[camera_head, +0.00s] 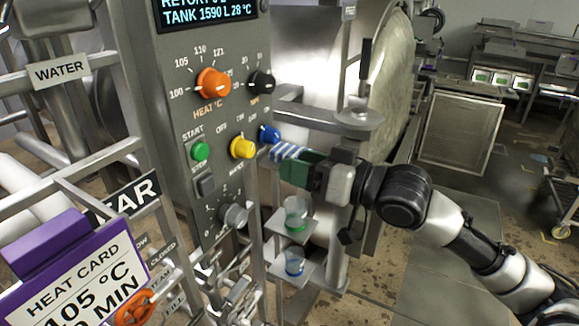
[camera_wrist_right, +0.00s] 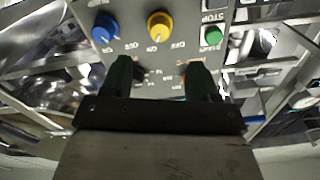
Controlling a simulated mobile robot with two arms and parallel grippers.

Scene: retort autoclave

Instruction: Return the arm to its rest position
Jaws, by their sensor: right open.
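My right arm (camera_head: 440,212) reaches in from the lower right of the head view. My right gripper (camera_head: 290,163) is in front of the grey control panel (camera_head: 190,120), beside the blue knob (camera_head: 268,134). In the right wrist view the two dark green fingers of this gripper (camera_wrist_right: 160,78) stand apart with nothing between them. Beyond them are the yellow knob (camera_wrist_right: 160,24), the blue knob (camera_wrist_right: 104,27) and the green button (camera_wrist_right: 211,36). My left gripper is not in view.
The panel also has an orange heat knob (camera_head: 213,83) and a black knob (camera_head: 262,83). Below my gripper, small shelves hold a green cup (camera_head: 296,213) and a blue-based cup (camera_head: 294,264). A purple-framed heat card (camera_head: 75,275) stands lower left.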

